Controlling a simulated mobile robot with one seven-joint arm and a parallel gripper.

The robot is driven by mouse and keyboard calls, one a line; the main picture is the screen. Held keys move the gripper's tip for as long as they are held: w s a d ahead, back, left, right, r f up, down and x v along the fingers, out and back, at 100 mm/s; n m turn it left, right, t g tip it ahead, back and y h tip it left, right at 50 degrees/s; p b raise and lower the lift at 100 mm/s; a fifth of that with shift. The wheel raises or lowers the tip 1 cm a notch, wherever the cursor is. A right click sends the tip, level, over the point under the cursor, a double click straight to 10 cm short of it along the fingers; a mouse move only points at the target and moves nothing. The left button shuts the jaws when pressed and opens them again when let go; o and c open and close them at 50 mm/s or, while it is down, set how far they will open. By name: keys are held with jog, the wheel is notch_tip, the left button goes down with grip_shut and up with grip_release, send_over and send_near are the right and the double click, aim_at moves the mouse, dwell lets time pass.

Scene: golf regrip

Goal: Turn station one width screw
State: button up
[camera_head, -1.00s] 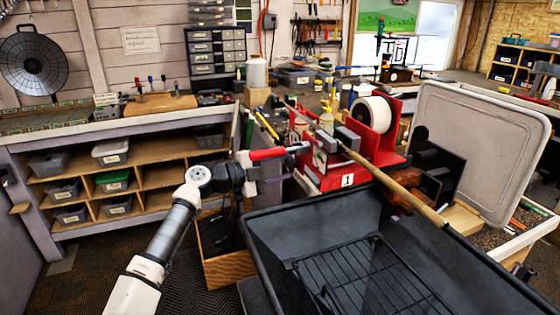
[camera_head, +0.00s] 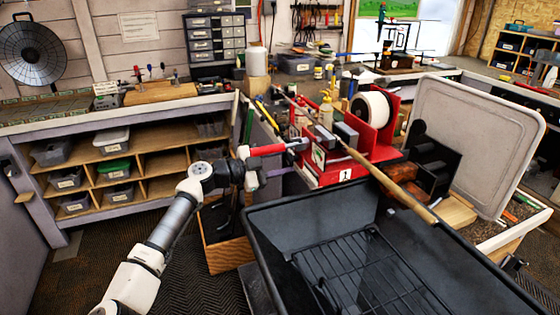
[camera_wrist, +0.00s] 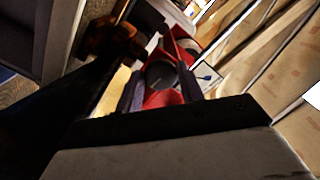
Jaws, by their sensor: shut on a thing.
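The fingers look shut on this knob. In the head view a red bar (camera_head: 267,150) lies between my gripper and the vise; the contact itself is too small to see.
A black tub (camera_head: 270,225) with a wire rack stands in front of the vise. A wooden box (camera_head: 228,256) stands below my wrist. A grey lid (camera_head: 480,140) leans at the right. Shelves with bins (camera_head: 115,170) are at the left. Carpeted floor is clear at lower left.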

jog(key=o, duration=0.9)
jog(key=shift+o, duration=0.2)
jog(key=shift+s+a+f+b, duration=0.1)
jog(key=shift+s+a+b, duration=0.1)
jog(key=shift+a+b, duration=0.25)
jog(key=b+v, duration=0.4)
jog(key=v, duration=0.9)
jog(key=shift+w, duration=0.1)
